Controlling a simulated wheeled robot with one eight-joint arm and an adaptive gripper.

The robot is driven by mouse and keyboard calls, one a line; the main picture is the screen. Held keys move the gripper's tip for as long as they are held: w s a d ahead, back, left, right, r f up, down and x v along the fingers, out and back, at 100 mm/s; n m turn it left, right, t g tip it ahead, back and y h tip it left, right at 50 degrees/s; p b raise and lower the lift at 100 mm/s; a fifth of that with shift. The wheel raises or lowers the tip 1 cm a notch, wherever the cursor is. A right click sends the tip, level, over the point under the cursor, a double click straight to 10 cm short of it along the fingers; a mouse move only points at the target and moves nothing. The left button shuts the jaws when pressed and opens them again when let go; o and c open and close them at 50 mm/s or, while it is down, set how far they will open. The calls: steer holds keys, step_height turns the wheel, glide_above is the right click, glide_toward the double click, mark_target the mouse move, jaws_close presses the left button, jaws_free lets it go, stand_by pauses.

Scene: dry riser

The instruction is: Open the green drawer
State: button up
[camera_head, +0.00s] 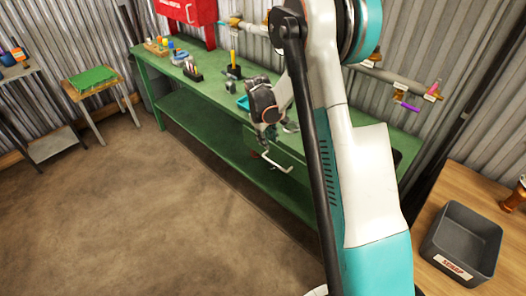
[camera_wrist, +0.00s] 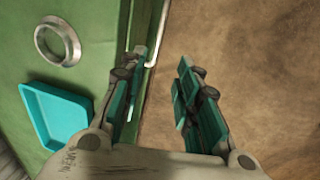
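The green workbench (camera_head: 205,85) runs along the corrugated wall. A pale metal bar handle (camera_head: 277,163) sticks out from its front edge, just below my gripper (camera_head: 268,130). The green drawer's front is mostly hidden by my arm in the head view. In the wrist view the handle (camera_wrist: 160,30) runs along the green edge, close to the left fingertip and within the gap of my gripper (camera_wrist: 163,62). The fingers are apart with nothing clamped between them. Whether the left finger touches the handle I cannot tell.
On the bench top, a teal tray (camera_wrist: 58,115) and a metal ring (camera_wrist: 57,42) lie beside the gripper. A grey scrap bin (camera_head: 463,240) stands on a wooden table at right. Pipes run above the bench. The floor (camera_head: 130,210) before the bench is clear.

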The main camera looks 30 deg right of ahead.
mark_target(271, 162)
steer(key=d+f+b, duration=0.1)
steer(key=f, duration=0.3)
steer(key=w+f+b, duration=0.1)
steer(key=f+b, duration=0.1)
steer(key=f, duration=0.3)
steer(key=d+f+b, duration=0.1)
steer(key=f, duration=0.4)
steer(key=shift+w+d+f, duration=0.2)
steer(key=shift+w+d, duration=0.05)
steer(key=shift+d, duration=0.1)
steer(key=shift+c, duration=0.6)
jaws_close()
